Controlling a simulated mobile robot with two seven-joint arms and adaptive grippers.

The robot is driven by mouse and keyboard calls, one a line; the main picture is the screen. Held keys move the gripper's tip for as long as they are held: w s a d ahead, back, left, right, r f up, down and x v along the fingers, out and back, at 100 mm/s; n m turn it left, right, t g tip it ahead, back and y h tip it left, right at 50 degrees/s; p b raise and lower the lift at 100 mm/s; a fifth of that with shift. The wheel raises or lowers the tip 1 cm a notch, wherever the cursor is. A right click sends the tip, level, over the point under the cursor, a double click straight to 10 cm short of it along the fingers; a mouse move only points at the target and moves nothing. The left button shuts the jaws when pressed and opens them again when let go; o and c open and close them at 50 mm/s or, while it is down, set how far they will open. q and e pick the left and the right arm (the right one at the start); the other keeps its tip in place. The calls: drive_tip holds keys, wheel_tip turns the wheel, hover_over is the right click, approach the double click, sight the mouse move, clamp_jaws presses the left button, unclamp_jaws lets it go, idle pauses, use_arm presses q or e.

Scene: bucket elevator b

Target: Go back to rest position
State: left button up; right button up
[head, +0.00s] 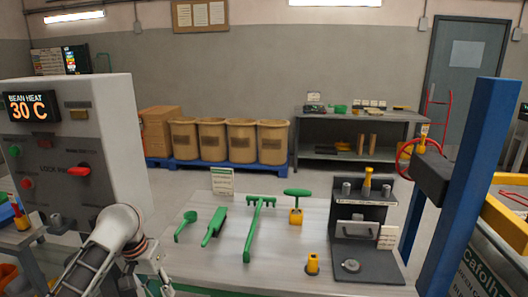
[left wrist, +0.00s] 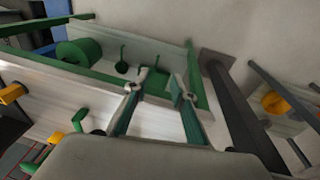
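My left arm comes in at the lower left of the head view, beside the grey control box (head: 95,150). Its gripper (head: 158,288) is only partly in the picture, at the front left edge of the work table (head: 175,245). In the left wrist view, my left gripper (left wrist: 156,85) has its two fingers apart with nothing held between them. My right arm and right gripper are in neither view.
Green tools, including a long rake (head: 257,230) and a scoop (head: 186,225), lie on the table. A dark machine (head: 365,225) stands at its right. A blue post (head: 470,190) rises further right. Tan bins (head: 242,141) line the back wall. Floor shows behind the table.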

use_arm(q)
drive_tip(key=s+d+f+t+h, duration=0.1)
drive_tip(key=s+d+f, duration=0.25)
drive_tip(key=f, duration=0.35)
drive_tip(key=s+d+f+t, duration=0.1)
drive_tip(key=s+d+f, duration=0.1)
drive_tip(key=s+f, duration=0.4)
drive_tip(key=s+d+f+t+h, duration=0.1)
drive_tip(key=s+d+f+t, duration=0.15)
drive_tip(key=f, duration=0.55)
drive_tip(key=s+a+f+m+t+y, duration=0.1)
drive_tip(key=s+t, duration=0.3)
drive_tip(key=s, duration=0.9)
drive_tip(key=shift+s+a+f+m+y, duration=0.35)
drive_tip(key=shift+a+m, duration=0.3)
drive_tip(key=shift+m, duration=0.25)
